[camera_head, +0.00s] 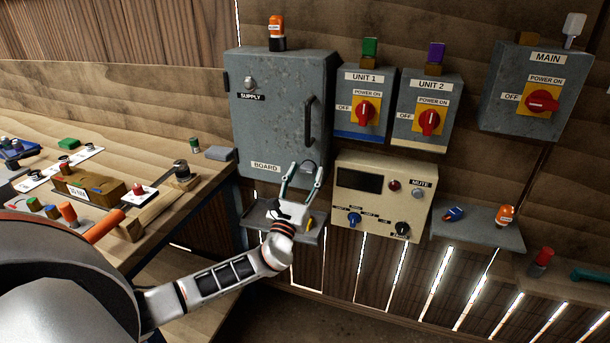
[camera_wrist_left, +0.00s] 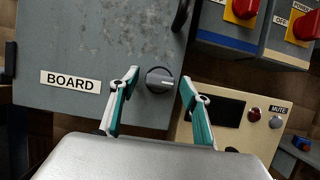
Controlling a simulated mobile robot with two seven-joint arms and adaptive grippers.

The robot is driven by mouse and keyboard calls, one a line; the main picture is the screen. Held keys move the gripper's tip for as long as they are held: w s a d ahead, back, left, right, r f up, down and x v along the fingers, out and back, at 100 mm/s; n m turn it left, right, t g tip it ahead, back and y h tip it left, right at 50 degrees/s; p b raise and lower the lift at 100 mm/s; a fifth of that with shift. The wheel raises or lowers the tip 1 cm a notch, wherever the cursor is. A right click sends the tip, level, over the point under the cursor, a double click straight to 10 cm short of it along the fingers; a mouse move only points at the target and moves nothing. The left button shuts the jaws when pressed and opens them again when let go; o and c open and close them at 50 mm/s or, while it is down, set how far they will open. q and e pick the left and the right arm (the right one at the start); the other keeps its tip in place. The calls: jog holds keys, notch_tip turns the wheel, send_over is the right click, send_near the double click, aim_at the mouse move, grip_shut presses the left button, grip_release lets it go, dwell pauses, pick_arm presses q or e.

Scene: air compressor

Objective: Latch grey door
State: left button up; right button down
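The grey door (camera_head: 275,100) of the wall cabinet carries SUPPLY and BOARD labels and looks closed. It has a dark vertical handle (camera_head: 309,120) at its right side. A round dark knob (camera_wrist_left: 158,80) sits at the door's lower right corner; its pale mark points right in the left wrist view. My left gripper (camera_head: 306,171) is open in front of this knob. In the left wrist view its fingertips (camera_wrist_left: 159,77) stand on either side of the knob, with gaps visible; contact cannot be told. My right gripper is not in view.
A small grey shelf (camera_head: 257,214) sits under the cabinet, close to my left gripper. A beige panel with knobs (camera_head: 384,197) is right of the gripper. UNIT 1 (camera_head: 361,105) and UNIT 2 (camera_head: 425,108) boxes hang further right. A cluttered wooden bench (camera_head: 110,225) is at left.

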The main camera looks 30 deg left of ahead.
pick_arm(q)
jog(key=c, duration=0.9)
jog(key=shift+c, duration=0.2)
